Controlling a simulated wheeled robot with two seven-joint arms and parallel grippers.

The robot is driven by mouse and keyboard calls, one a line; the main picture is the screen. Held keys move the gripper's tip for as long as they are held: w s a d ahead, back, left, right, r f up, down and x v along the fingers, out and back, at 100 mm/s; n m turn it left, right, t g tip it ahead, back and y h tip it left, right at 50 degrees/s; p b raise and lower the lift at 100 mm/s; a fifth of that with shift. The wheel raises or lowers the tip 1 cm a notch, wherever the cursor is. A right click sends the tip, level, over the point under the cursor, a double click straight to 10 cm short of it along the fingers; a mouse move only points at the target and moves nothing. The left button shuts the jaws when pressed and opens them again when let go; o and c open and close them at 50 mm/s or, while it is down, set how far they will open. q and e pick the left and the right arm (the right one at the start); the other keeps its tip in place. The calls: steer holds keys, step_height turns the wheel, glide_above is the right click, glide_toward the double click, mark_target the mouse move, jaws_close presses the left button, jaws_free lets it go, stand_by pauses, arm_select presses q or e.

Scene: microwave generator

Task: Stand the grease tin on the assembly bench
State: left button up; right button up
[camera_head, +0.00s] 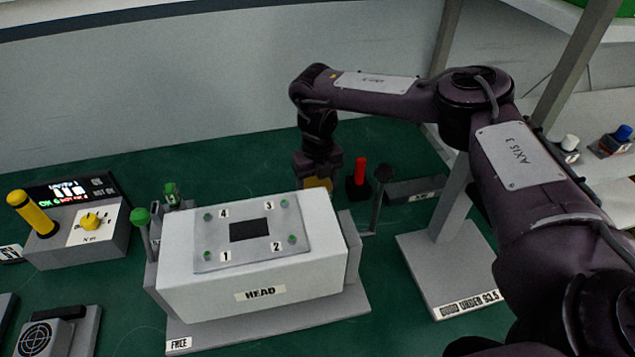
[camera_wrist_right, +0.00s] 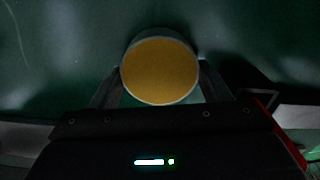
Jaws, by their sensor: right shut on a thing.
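The grease tin (camera_wrist_right: 160,72) is round, with a grey rim and a yellow-orange top, in the right wrist view. The fingers of my right gripper (camera_wrist_right: 160,78) are on both sides of it, shut on it. In the head view my right gripper (camera_head: 318,176) points down behind the white HEAD block, and the tin's yellow top (camera_head: 318,184) shows just below it. The tin's lower part is hidden by the block. The green assembly bench (camera_head: 400,165) is beneath; I cannot tell whether the tin touches it. My left gripper is not in view.
The white HEAD block (camera_head: 190,270) stands on a grey base in front of my right gripper. A red-topped post (camera_head: 360,172) and a dark-knobbed post (camera_head: 382,185) stand close to its right. A green-knobbed lever (camera_head: 141,217) and a control box (camera_head: 75,245) are left.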

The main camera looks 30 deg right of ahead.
steer(key=shift+f, duration=0.15)
steer(key=o, duration=1.2)
steer(key=shift+c, duration=0.2)
step_height(320, 180, up, 12)
